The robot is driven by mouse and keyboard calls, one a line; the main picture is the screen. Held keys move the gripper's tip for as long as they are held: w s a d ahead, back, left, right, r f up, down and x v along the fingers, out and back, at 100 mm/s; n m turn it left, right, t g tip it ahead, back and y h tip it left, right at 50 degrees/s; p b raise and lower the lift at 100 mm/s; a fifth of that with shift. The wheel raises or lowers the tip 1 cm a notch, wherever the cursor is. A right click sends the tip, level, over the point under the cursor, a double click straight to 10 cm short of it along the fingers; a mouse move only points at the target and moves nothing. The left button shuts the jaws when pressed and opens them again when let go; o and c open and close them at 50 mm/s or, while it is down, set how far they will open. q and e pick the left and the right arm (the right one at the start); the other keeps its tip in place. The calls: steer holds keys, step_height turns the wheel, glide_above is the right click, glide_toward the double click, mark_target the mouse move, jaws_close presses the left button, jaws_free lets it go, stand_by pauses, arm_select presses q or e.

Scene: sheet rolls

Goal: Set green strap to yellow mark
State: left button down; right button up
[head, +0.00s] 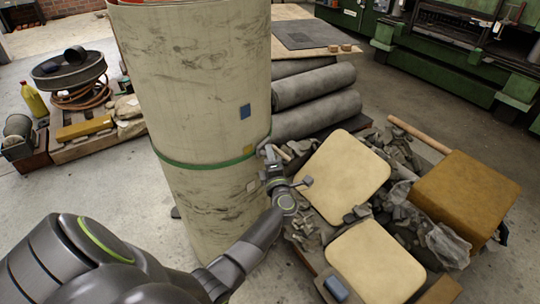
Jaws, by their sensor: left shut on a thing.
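A big upright cream sheet roll (200,80) stands in the middle of the head view. A green strap (203,166) runs around it at about mid-height. A small yellow mark (248,149) is on the roll's right side, with the strap at its lower edge. A blue mark (245,111) is above the strap and a pale mark (251,186) is below it. My left gripper (268,153) is at the roll's right edge, shut on the strap. The strap's far side is hidden behind the roll. My right gripper is not in view.
Right of the roll, cream pads (343,176) lie among grey rubble, beside a brown block (465,196). Grey rolls (315,87) lie behind. A pallet with a hose reel (70,75) stands at the left. Floor shows clear left of the roll.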

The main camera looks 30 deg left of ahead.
arm_select(q)
steer(key=shift+r+p, duration=0.5)
steer(key=shift+r, duration=0.3)
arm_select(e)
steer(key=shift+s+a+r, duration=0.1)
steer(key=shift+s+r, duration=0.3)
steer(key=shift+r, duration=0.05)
arm_select(q)
steer(key=shift+r, duration=0.1)
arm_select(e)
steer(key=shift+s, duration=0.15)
arm_select(q)
steer(key=c, duration=1.4)
jaws_free()
steer(key=shift+o, duration=0.2)
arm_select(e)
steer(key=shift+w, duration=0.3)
